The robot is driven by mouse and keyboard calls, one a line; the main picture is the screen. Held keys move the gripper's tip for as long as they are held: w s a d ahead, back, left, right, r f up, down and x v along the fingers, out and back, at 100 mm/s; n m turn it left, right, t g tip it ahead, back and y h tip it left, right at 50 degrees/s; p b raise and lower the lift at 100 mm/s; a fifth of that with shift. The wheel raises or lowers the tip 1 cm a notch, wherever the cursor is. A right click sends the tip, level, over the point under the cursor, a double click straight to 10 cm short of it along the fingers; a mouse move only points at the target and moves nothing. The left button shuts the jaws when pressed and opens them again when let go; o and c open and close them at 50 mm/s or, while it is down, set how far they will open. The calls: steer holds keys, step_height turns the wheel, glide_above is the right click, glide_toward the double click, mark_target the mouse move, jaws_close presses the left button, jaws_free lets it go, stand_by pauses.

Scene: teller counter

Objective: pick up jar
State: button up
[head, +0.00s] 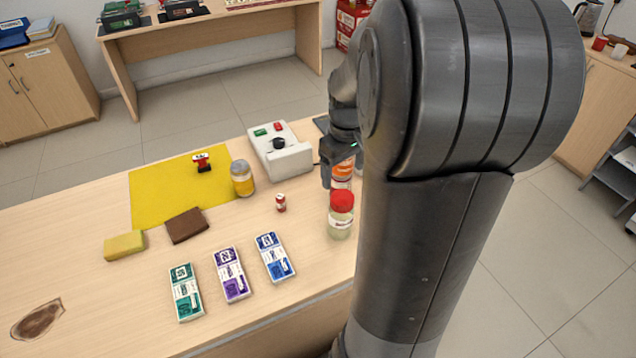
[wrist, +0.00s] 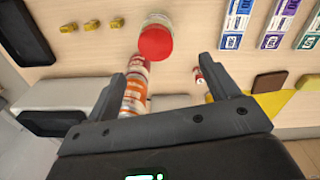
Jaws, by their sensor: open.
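A jar with a red lid (head: 341,202) and pale see-through body stands near the counter's right front edge. It also shows in the wrist view, where its red lid (wrist: 155,44) lies beyond my fingertips. An orange-and-white labelled container (head: 343,170) stands just behind it; in the wrist view this container (wrist: 135,95) shows partly between my fingers, near the left one. A yellow jar with a grey lid (head: 242,179) stands on the yellow mat's right edge. My gripper (wrist: 168,80) is open, with its fingers wide apart. In the head view my arm hides part of it.
A small red-and-white container (head: 280,202) stands left of the red-lidded jar. A grey device (head: 282,155) sits behind. Banded note bundles (head: 230,274), a brown block (head: 187,225) and a yellow sponge (head: 124,246) lie leftward on the counter. The front left counter is mostly clear.

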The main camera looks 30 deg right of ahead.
mark_target(343, 197)
steer(key=shift+w+d+f, duration=0.15)
steer(key=shift+d+f, duration=0.35)
steer(key=shift+f, duration=0.2)
steer(key=f, duration=1)
steer(key=shift+w+f, duration=0.2)
steer(key=shift+w, duration=0.05)
steer(key=shift+c, duration=0.3)
steer(key=c, duration=1.5)
